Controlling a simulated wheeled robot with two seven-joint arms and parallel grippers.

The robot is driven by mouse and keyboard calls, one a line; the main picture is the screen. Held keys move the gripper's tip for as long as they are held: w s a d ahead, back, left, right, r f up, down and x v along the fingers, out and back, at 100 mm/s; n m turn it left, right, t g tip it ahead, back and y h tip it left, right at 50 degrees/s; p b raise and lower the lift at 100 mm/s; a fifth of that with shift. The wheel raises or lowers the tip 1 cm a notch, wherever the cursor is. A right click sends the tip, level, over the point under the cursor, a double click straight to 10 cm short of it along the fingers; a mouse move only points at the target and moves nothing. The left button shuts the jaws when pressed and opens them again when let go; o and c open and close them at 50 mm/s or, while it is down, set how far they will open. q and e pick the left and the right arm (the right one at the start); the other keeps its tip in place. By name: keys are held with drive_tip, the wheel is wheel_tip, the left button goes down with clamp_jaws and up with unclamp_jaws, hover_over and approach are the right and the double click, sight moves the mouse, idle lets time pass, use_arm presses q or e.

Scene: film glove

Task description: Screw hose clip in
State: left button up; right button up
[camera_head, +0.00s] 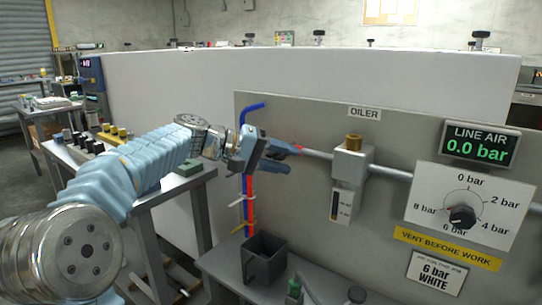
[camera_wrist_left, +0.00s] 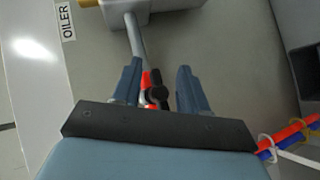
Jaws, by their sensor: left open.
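My left gripper (camera_head: 290,158) is open at the left end of the grey pipe (camera_head: 316,154) on the panel. In the left wrist view the two blue fingers of the gripper (camera_wrist_left: 158,70) stand on either side of a small red part (camera_wrist_left: 148,80) and a round black part (camera_wrist_left: 157,93) at the pipe's end. The fingers look apart from them. Whether these parts belong to the hose clip, I cannot tell. A blue and red hose (camera_head: 249,190) runs down the panel's left edge behind the gripper. My right gripper is not in view.
The oiler (camera_head: 350,165) with a brass top sits along the pipe. A pressure dial (camera_head: 462,215) and a display reading 0.0 bar (camera_head: 478,145) are at right. A dark open bin (camera_head: 264,262) stands below. A side table (camera_head: 180,185) is at left.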

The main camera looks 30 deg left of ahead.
use_arm(q)
drive_tip(key=v, duration=1.3)
drive_tip(key=shift+s+a, duration=0.2)
drive_tip(key=shift+a, duration=0.1)
